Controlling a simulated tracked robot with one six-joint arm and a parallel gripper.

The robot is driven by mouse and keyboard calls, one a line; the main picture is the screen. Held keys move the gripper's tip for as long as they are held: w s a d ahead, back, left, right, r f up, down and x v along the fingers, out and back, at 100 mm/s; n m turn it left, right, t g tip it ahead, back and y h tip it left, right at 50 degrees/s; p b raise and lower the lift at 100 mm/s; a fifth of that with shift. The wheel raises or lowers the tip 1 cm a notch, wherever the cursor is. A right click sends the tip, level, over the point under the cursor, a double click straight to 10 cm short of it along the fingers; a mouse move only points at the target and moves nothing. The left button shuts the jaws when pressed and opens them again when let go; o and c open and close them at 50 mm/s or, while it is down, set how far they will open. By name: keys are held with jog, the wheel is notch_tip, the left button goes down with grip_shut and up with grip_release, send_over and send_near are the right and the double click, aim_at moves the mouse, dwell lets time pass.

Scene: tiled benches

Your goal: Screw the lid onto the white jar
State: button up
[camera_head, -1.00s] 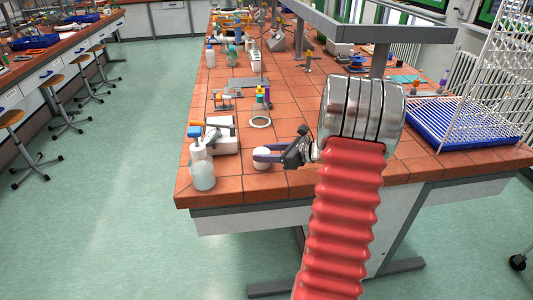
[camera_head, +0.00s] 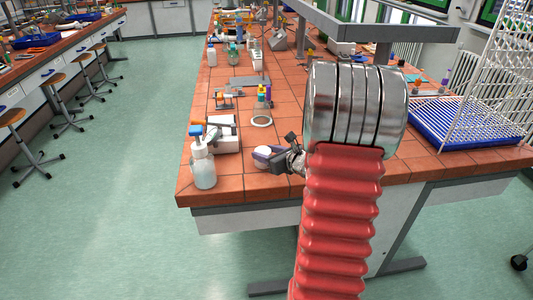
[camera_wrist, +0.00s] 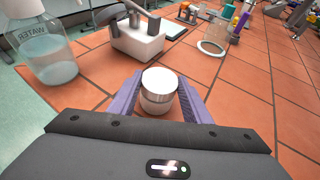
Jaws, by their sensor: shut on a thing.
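The white jar (camera_wrist: 157,106) stands upright on the tiled bench near its front edge. A round, silvery-white lid (camera_wrist: 160,79) sits on top of it, in line with the jar as far as I can see. My gripper (camera_wrist: 160,84) has its two purple fingers on either side of the lid, shut on it. The fingers hide the jar's sides, and the seam between lid and jar is hard to make out. In the head view, the jar and lid show as a small white shape (camera_head: 262,155) beside my gripper (camera_head: 266,154), partly covered by it.
A white device (camera_wrist: 138,38) with a dark handle is just beyond the jar. A blue tray with a white rack (camera_head: 470,122) is at the right. Tiles right of the jar are clear.

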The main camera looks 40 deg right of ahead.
jog(key=shift+a+f+m+h, duration=0.2)
jog(key=shift+m+h, duration=0.1)
jog(key=shift+m, duration=0.1)
jog(key=shift+m+g+h, duration=0.3)
jog(key=shift+m+h, duration=0.2)
jog(key=shift+h, duration=0.1)
jog(key=shift+a+m+g+h, duration=0.25)
jog(key=shift+m+g+h, duration=0.35)
jog(key=shift+m+h, duration=0.9)
jog(key=o, duration=1.2)
jog(key=shift+r, duration=0.15)
jog(key=shift+o, duration=0.4)
jog(key=o, duration=0.4)
jog(key=shift+w, duration=0.1)
jog(key=shift+o, duration=0.2)
jog(key=shift+d+r, duration=0.1)
jog(key=shift+r, duration=0.05)
